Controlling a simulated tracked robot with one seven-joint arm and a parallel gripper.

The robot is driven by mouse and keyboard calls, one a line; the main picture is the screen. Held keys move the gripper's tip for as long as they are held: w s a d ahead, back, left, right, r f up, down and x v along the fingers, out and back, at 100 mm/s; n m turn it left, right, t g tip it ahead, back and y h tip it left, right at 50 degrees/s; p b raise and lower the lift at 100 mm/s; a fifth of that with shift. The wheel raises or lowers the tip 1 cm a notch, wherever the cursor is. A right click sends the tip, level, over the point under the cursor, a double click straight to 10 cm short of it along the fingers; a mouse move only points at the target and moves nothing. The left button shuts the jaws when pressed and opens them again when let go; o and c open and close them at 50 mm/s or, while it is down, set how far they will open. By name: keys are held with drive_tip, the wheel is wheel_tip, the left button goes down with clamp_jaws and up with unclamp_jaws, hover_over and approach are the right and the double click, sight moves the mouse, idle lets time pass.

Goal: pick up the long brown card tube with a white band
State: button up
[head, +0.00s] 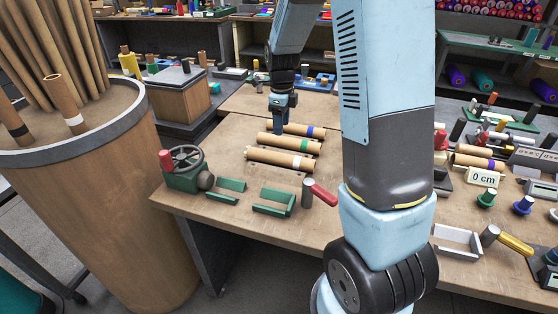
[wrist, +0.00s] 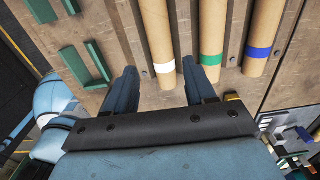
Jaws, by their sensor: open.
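A long brown card tube (head: 268,158) with a white band near its right end lies nearest of three tubes on the bench. In the wrist view the white-banded tube (wrist: 155,35) runs down from the top edge, its banded end between my fingers in the picture. My gripper (head: 280,124) is open and empty. It also shows in the wrist view (wrist: 163,78), with its fingers apart on either side of that end. It looks to be above the tubes, but the exact height cannot be told. Another tube with a white band (head: 60,92) stands in the round bin.
A green-banded tube (wrist: 213,25) and a blue-banded tube (wrist: 265,25) lie parallel beside it, with dark strips between them. Green brackets (head: 273,202) and a green device with a handwheel (head: 186,168) are near the front left. The round bin (head: 110,130) stands left.

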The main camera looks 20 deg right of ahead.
hover_over(280, 154)
drive_tip(key=f, duration=0.7)
drive_tip(key=shift+s+d, duration=0.1)
drive_tip(key=shift+d, duration=0.15)
drive_tip(key=shift+a+f, duration=0.15)
drive_tip(key=shift+f, duration=2.55)
clamp_jaws()
